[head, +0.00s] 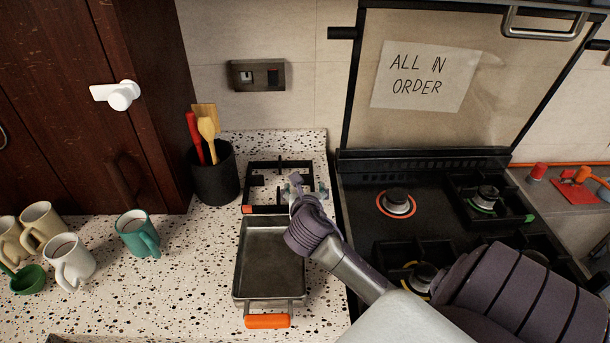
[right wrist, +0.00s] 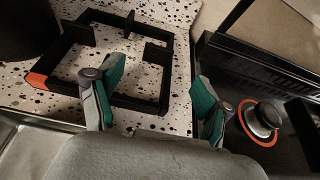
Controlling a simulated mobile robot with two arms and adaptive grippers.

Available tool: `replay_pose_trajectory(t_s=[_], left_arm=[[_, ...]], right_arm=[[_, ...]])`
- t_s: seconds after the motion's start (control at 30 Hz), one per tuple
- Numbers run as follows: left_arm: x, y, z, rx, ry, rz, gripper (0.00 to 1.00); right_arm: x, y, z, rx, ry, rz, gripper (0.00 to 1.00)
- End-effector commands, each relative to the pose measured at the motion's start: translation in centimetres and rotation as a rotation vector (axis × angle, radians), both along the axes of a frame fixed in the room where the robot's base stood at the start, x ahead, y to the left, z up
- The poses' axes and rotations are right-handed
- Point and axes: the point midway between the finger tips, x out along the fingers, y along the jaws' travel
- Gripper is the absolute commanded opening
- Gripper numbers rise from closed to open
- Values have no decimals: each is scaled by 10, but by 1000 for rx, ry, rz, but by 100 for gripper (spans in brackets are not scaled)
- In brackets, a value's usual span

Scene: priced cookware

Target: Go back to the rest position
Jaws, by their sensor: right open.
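The black grate (right wrist: 58,88) has an orange corner and lies on the speckled counter, close to the left finger. The same grate (head: 259,181) is partly hidden by my gripper in the head view. The pan (head: 268,262) has an orange handle at the front. My left gripper is in neither view.
A black stove (head: 365,215) stands right of the counter, its lid raised with a paper note (head: 425,77). A utensil pot (head: 213,174) stands behind the pan. Several mugs, including a teal one (head: 136,233), stand at left. Counter between mugs and pan is clear.

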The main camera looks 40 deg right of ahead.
Motion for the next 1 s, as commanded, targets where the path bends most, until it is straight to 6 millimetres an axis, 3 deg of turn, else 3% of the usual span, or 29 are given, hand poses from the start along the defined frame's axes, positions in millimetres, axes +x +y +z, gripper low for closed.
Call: replay_pose_trajectory(t_s=[0.23, 0.8, 1.0], left_arm=[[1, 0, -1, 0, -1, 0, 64], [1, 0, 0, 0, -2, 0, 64], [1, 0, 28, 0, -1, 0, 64]], right_arm=[[-15, 12, 8, 0, -1, 0, 78], [-15, 13, 9, 0, -1, -1, 78], [-15, 13, 37, 0, -1, 0, 78]])
